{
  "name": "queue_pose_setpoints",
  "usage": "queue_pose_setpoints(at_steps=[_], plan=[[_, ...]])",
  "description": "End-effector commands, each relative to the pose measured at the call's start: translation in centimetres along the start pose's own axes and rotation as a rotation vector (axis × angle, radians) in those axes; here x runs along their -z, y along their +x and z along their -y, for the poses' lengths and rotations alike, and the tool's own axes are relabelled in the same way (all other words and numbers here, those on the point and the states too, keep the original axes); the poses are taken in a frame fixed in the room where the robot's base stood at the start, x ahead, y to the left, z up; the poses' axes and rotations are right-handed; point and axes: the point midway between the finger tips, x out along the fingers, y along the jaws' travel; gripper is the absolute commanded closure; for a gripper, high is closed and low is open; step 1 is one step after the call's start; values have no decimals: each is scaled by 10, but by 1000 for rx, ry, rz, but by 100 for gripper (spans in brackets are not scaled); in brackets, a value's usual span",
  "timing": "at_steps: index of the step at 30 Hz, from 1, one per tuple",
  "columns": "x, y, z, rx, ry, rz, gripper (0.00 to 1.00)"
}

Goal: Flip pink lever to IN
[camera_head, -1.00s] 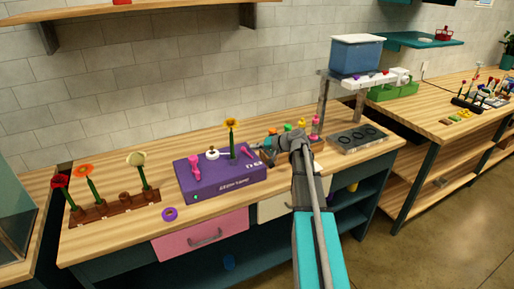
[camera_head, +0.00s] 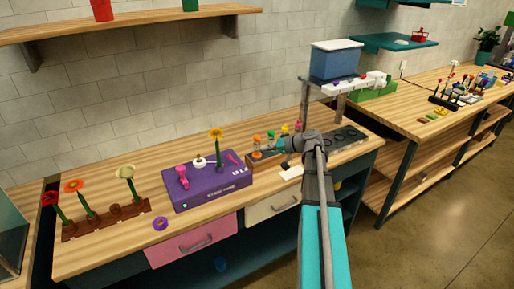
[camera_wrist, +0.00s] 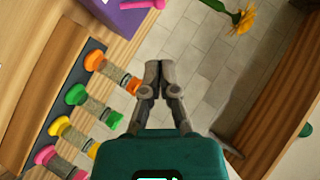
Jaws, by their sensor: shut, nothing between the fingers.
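A purple box (camera_head: 208,188) with white lettering stands on the wooden bench. A pink knobbed piece (camera_head: 183,176) stands upright on its left part. A slanted pink lever (camera_head: 232,158) is on its right part, and a pink rod on the box shows at the top of the wrist view (camera_wrist: 143,4). The lettering is too small to read as IN or OUT. My gripper (camera_head: 262,152) is shut and empty, to the right of the box, near the row of coloured caps. In the wrist view my gripper's fingertips (camera_wrist: 161,68) meet, apart from the pink rod.
Orange, green, yellow and pink capped bottles (camera_wrist: 76,95) stand in a rack beside my gripper. A yellow flower (camera_head: 216,134) rises from the purple box. A wooden holder (camera_head: 110,217) with flowers and a purple ring (camera_head: 160,223) are left. A dark panel (camera_head: 338,142) is right.

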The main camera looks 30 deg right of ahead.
Motion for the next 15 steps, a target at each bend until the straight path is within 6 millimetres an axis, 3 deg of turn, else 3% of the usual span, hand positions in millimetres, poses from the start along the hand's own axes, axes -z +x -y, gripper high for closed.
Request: queue_pose_setpoints(at_steps=[5, 15], plan=[[0, -11, 2, 0, 0, 1, 100], [-1, -11, 2, 1, 0, 2, 100]])
